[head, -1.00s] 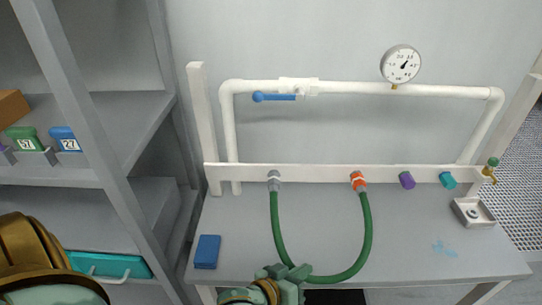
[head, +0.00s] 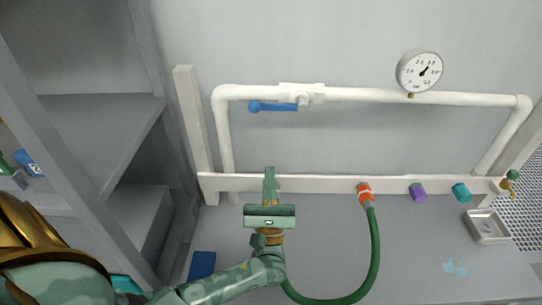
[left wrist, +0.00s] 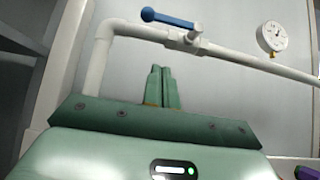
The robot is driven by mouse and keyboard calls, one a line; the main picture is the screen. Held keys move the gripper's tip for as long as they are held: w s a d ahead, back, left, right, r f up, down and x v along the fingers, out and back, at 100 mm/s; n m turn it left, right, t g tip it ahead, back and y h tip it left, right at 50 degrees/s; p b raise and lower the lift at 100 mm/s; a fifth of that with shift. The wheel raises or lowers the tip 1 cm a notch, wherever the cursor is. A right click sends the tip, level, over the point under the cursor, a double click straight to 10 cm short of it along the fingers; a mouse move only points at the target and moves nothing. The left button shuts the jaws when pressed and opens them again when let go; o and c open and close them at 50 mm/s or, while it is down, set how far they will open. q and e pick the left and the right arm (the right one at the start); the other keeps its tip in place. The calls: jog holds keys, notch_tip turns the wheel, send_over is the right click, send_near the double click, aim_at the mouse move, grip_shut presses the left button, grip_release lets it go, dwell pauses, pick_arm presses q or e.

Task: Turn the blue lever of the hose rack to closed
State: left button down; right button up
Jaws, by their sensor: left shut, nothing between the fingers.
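The blue lever (head: 272,106) sits on the white valve (head: 302,95) of the upper pipe of the hose rack (head: 330,183). It points left, lying along the pipe. In the left wrist view the blue lever (left wrist: 167,18) is above the fingers, apart from them. My left gripper (head: 270,172) is shut and empty, below the lever and in front of the lower white rail. In the left wrist view its fingertips (left wrist: 162,70) are together, pointing up toward the pipe. It hides the grey hose fitting. My right gripper is not in view.
A round gauge (head: 419,71) stands on the pipe at right. A green hose (head: 374,250) hangs from an orange coupling (head: 364,191). Purple (head: 417,192) and cyan (head: 461,192) fittings sit farther right. A grey shelf (head: 95,120) stands at left. Space between pipe and rail is clear.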

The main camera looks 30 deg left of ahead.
aim_at(278, 107)
pick_arm(q)
jog(key=w+a+r+p, duration=0.3)
jog(key=w+r+p, duration=0.1)
jog(key=r, duration=0.6)
jog(key=shift+w+p, duration=0.4)
jog(key=shift+w, duration=0.15)
jog(key=shift+a, duration=0.1)
jog(key=shift+w+r+m+t+h, duration=0.1)
jog(key=shift+m+t+h, duration=0.2)
jog(key=shift+m+h, duration=0.2)
